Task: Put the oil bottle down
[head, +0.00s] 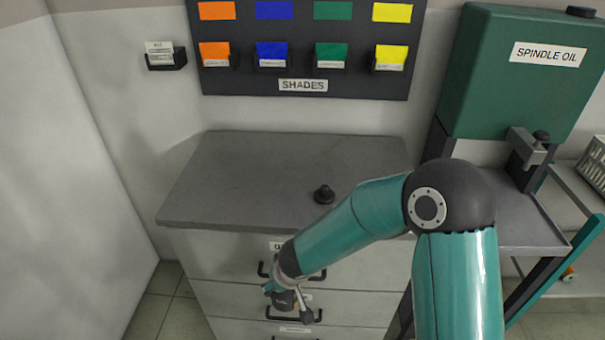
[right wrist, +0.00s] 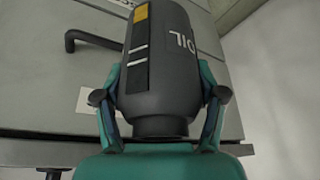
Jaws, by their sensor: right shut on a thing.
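The oil bottle (right wrist: 165,65) is dark grey with white "OIL" lettering and a yellow patch. It fills the middle of the right wrist view, with a finger of my right gripper (right wrist: 160,110) on either side of its narrower end. My right gripper is shut on it. In the head view my right gripper (head: 291,297) is low in front of the drawer fronts, below the cabinet top's front edge. Only a small dark part of the bottle (head: 283,300) shows there. My left gripper is not in view.
The grey cabinet top (head: 250,170) is mostly clear, with a small black knobbed piece (head: 324,193) near its front right. Drawer handles (head: 293,315) jut out near my right gripper. A green spindle oil tank (head: 520,75) stands right. A shades board (head: 300,85) hangs behind.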

